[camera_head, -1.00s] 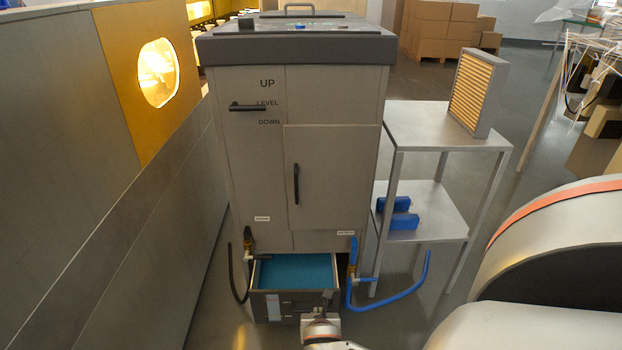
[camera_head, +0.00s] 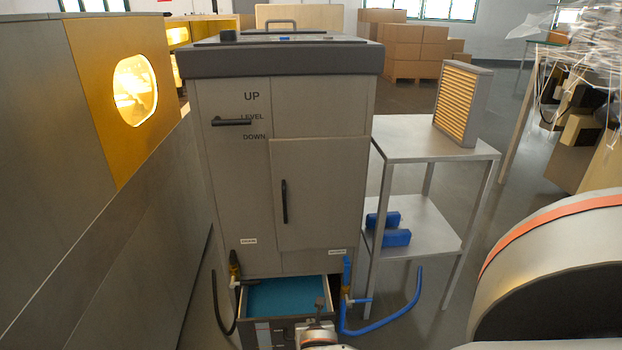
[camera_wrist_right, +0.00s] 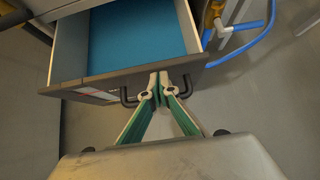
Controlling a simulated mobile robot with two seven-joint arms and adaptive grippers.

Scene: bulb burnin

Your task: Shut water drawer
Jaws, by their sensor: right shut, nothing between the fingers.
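The water drawer (camera_head: 264,333) stands pulled out at the bottom of the tall grey cabinet (camera_head: 237,215). Its inside is blue and looks empty where it shows. It also shows in the right wrist view (camera_wrist_right: 95,86), with a dark handle (camera_wrist_right: 126,97) across its front. My right gripper (camera_wrist_right: 161,88) is shut, with nothing visible between its fingers. Its fingertips are at the drawer front, by the middle of the handle and hiding part of it. I cannot tell whether they press on it. In the head view the right gripper (camera_head: 319,308) is small at the bottom edge. My left gripper is out of view.
A black hose (camera_head: 216,303) hangs left of the drawer, and a blue hose (camera_head: 392,318) curves out to its right. A grey shelf table (camera_head: 424,229) stands right of the cabinet. A long grey wall panel (camera_head: 90,240) lies close on the left.

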